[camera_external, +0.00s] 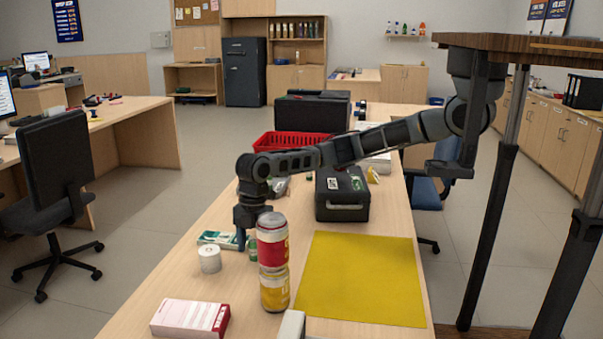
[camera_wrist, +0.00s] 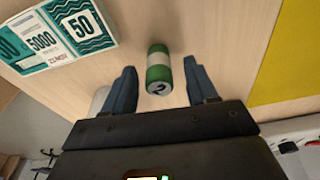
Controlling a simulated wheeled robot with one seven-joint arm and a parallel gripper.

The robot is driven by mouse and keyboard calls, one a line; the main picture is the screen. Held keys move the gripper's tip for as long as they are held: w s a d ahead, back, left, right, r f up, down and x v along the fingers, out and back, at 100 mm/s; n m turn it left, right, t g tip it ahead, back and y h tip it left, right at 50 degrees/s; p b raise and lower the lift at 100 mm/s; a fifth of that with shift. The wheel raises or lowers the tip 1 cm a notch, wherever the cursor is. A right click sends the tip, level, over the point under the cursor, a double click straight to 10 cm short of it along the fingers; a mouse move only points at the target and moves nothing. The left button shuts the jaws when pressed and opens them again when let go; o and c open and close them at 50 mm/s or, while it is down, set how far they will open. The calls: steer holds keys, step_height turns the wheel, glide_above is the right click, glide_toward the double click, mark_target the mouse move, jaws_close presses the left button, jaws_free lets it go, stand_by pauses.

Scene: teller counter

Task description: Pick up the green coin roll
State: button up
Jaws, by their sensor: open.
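The green coin roll is a small green cylinder with a white band. In the wrist view the green coin roll (camera_wrist: 158,70) lies between and slightly beyond the two blue-grey fingers of my open gripper (camera_wrist: 161,68), with a gap on each side. In the external view my gripper (camera_external: 248,243) points down over the counter. The green coin roll (camera_external: 253,250) shows there beside the fingers, partly hidden by the red can. I cannot tell the exact height of the fingertips above the counter.
A red can (camera_external: 272,240) and a yellow can (camera_external: 274,290) stand close to the right. A white roll (camera_external: 209,260) and green-white banknotes (camera_wrist: 62,38) are to the left. A yellow mat (camera_external: 362,275) lies right. A black cash box (camera_external: 342,200) and red basket (camera_external: 290,145) are behind.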

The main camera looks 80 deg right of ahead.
steer(key=shift+a+f, duration=0.1)
steer(key=shift+f, duration=0.5)
steer(key=shift+c, duration=0.4)
jaws_close()
